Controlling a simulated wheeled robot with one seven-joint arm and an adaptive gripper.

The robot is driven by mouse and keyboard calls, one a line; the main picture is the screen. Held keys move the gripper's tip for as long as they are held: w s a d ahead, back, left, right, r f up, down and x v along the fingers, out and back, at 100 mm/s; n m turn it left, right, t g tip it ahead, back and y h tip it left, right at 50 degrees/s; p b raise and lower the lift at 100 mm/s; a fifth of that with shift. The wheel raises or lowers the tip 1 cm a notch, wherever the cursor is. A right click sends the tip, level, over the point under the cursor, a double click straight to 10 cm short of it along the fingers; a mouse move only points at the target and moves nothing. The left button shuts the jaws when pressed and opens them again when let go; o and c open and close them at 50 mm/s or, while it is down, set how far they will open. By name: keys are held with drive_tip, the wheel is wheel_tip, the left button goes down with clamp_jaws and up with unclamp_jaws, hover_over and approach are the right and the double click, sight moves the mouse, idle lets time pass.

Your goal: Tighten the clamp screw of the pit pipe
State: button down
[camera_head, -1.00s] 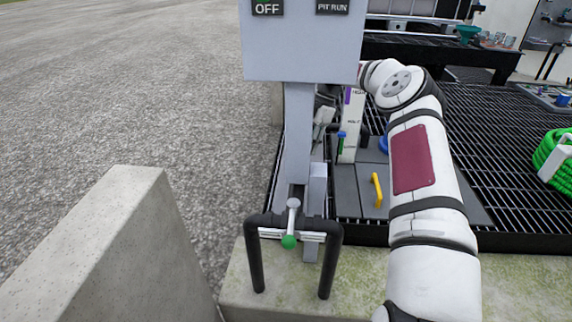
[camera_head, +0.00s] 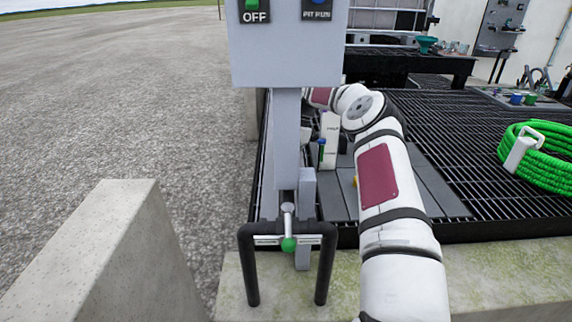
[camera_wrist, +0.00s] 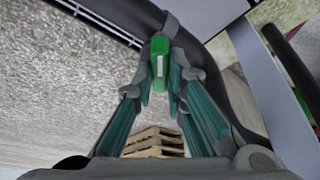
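A green handle with a pale label (camera_wrist: 159,62) lies between the fingertips of my gripper (camera_wrist: 160,88) in the wrist view. It sits against a dark curved part and a grey strap, possibly the pipe and clamp. The two teal-padded fingers are close together on either side of it; whether both touch it is unclear. In the head view my gripper is hidden behind the grey control panel (camera_head: 286,55). A black bent pipe frame (camera_head: 327,270) stands in front, with a green-ended lever (camera_head: 288,244); I cannot tell whether it belongs to the pit pipe.
A concrete wall (camera_head: 110,250) stands at the left front. The panel's post (camera_head: 286,140) rises close beside my arm. Black grating (camera_head: 470,180) lies at the right, with a green coiled hose (camera_head: 545,170) on it. Wooden pallets (camera_wrist: 155,143) show below the fingers.

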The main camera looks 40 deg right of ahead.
idle(0.3)
drive_tip(key=m+p, duration=0.1)
drive_tip(key=m, duration=0.1)
drive_tip(key=m+t+p, duration=0.1)
drive_tip(key=m, duration=0.1)
drive_tip(key=shift+s+t, duration=0.15)
drive_tip(key=shift+t, duration=0.15)
drive_tip(key=shift+a+f+m+t+h+p, duration=0.15)
drive_tip(key=shift+m+t+p, duration=0.25)
drive_tip(key=shift+m, duration=0.55)
drive_tip(key=shift+d+r+m+t+h+p, duration=0.15)
drive_tip(key=shift+m+t+p, duration=0.2)
drive_tip(key=shift+m, duration=0.6)
drive_tip(key=shift+a+f, duration=0.1)
drive_tip(key=shift+a, duration=0.05)
drive_tip(key=c, duration=1.6)
unclamp_jaws()
